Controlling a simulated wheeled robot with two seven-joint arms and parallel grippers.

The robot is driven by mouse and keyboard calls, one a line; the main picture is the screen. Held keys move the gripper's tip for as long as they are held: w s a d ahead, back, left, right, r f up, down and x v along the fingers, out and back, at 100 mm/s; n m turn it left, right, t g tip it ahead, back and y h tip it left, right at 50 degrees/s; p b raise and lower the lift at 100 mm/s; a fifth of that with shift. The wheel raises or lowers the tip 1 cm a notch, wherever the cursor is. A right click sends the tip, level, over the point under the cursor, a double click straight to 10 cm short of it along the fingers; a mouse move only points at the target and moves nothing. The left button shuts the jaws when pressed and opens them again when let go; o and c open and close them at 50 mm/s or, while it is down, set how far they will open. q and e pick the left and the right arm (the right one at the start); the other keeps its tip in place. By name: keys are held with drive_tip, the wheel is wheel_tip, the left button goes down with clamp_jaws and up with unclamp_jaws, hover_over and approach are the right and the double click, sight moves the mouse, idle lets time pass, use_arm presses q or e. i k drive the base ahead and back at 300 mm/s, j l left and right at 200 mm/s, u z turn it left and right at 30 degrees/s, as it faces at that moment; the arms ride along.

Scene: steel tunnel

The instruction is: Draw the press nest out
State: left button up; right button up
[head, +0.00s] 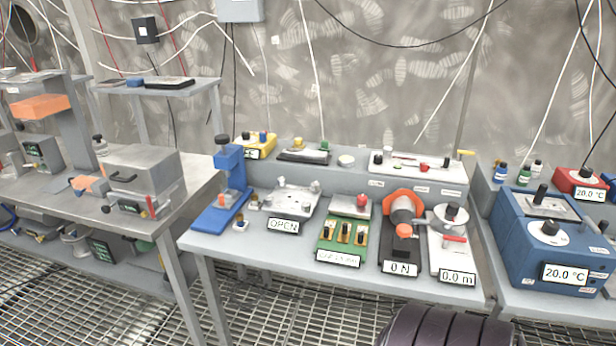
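A blue press (231,170) stands upright at the left end of the middle table, with a dark knob on top and a flat blue base (212,219). A small light, brass-topped piece (240,222) sits by the front right of the base. I cannot clearly make out the nest or how far in it sits. An orange piece shows low on the column. Neither of my grippers is in view.
On the middle table (330,272) stand a plate marked OPEN (288,200), a green board (342,238), an orange clamp device (402,215) and a crank unit (450,225). A blue bath (550,240) is right; a grey box (140,170) is left. Grating (260,305) covers the floor.

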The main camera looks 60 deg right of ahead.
sight(226, 200)
drive_tip(key=z, duration=1.4)
drive_tip(key=k+l, duration=0.05)
